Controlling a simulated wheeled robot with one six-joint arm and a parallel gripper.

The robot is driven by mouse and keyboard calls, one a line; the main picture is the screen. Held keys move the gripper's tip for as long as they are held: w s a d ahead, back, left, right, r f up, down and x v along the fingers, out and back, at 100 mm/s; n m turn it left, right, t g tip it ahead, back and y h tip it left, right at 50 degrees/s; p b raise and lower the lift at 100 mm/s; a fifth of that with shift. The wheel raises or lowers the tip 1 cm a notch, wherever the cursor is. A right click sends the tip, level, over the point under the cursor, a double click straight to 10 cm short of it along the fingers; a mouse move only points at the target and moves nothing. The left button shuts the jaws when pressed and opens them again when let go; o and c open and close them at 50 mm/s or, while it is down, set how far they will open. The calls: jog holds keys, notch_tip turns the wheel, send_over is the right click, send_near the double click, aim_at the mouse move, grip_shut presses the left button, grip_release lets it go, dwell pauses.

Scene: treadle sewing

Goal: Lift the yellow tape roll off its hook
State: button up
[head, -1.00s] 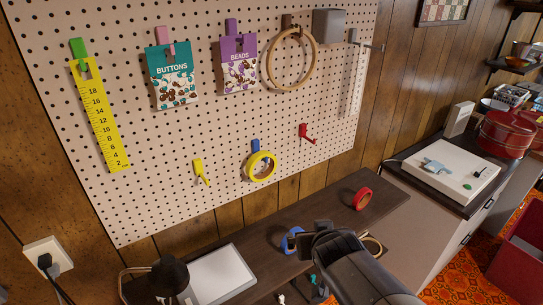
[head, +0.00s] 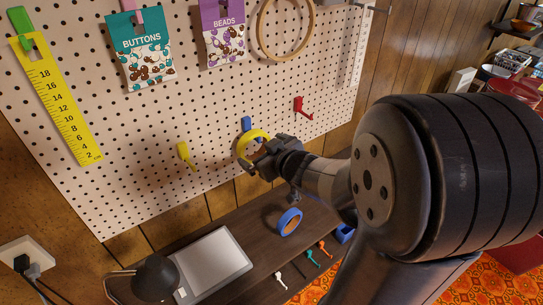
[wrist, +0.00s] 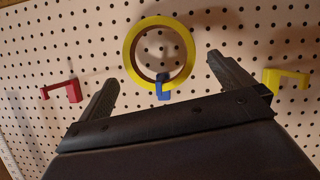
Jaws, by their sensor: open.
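The yellow tape roll (head: 240,146) hangs on the blue hook (head: 246,123) on the pegboard. In the head view my gripper (head: 262,165) is in front of the roll and covers its lower right part. In the wrist view, where the board appears upside down, the whole ring of the yellow tape roll (wrist: 130,56) shows, with the blue hook (wrist: 163,89) passing through its rim. My gripper (wrist: 164,76) is open, one finger to each side of the roll, with gaps between. Contact is not visible.
A yellow hook (head: 185,155) and a red hook (head: 302,108) flank the roll, both empty. Below, a dark shelf (head: 215,231) holds a blue tape roll (head: 289,222), a white-grey tablet-like panel (head: 212,264) and a black lamp (head: 156,279). Bags and a ruler hang higher up.

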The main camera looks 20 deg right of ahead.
aim_at(259, 142)
jog(key=shift+x, duration=2.6)
jog(key=shift+c, duration=0.2)
jog(key=c, duration=0.7)
jog(key=shift+r+p, duration=0.9)
jog(key=shift+r, duration=0.3)
jog(key=shift+c, duration=0.3)
jog(key=shift+s+d, duration=0.1)
jog(key=shift+s, duration=0.05)
jog(key=s+d+p, duration=0.2)
jog(key=s+d, duration=0.1)
jog(key=s, duration=0.6)
jog(key=shift+s, duration=0.15)
